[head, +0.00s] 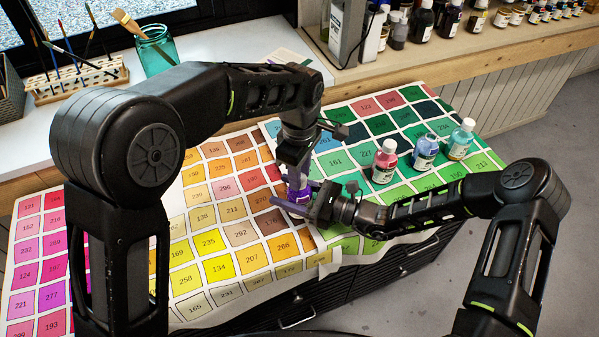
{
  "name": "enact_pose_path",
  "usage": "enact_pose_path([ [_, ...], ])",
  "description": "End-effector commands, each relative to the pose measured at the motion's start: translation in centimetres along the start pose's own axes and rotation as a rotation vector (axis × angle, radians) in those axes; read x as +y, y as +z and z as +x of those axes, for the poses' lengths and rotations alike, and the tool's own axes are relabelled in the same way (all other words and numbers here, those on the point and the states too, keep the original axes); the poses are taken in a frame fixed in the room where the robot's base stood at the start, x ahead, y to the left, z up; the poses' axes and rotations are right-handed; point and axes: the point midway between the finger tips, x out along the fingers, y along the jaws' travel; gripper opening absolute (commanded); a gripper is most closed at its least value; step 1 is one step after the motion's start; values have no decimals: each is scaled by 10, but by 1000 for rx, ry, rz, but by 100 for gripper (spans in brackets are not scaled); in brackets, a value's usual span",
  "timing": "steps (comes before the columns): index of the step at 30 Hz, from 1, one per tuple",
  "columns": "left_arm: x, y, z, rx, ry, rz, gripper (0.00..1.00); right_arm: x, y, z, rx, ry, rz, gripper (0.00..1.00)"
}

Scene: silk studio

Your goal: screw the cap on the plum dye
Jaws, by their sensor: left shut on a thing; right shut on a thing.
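The plum dye bottle (299,196) stands upright near the front middle of the colour chart, mostly covered by my grippers. My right gripper (311,205) reaches in from the right, low down, and is shut around the bottle's body. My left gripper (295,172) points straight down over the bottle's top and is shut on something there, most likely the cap. The cap itself is hidden between the fingers, so I cannot tell how it sits on the neck.
A red dye bottle (384,163), a blue one (425,153) and a teal one (461,140) stand to the right, behind my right forearm. A green glass jar with brushes (156,52) and a brush rack (78,82) stand at the back left. The numbered chart (190,303) covers the table.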

Motion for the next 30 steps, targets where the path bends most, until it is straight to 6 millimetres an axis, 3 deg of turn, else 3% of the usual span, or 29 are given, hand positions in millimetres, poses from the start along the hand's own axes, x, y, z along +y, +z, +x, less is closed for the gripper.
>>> enact_pose_path([
  [24,0,-1,2,-2,2,2390,0,0,0,0,0,0,0,0],
  [27,0,-1,2,-1,2,2646,0,0,0,0,0,0,-1,0],
  [30,0,-1,2,0,0,2764,0,0,0,0,0,0,-1,0],
])
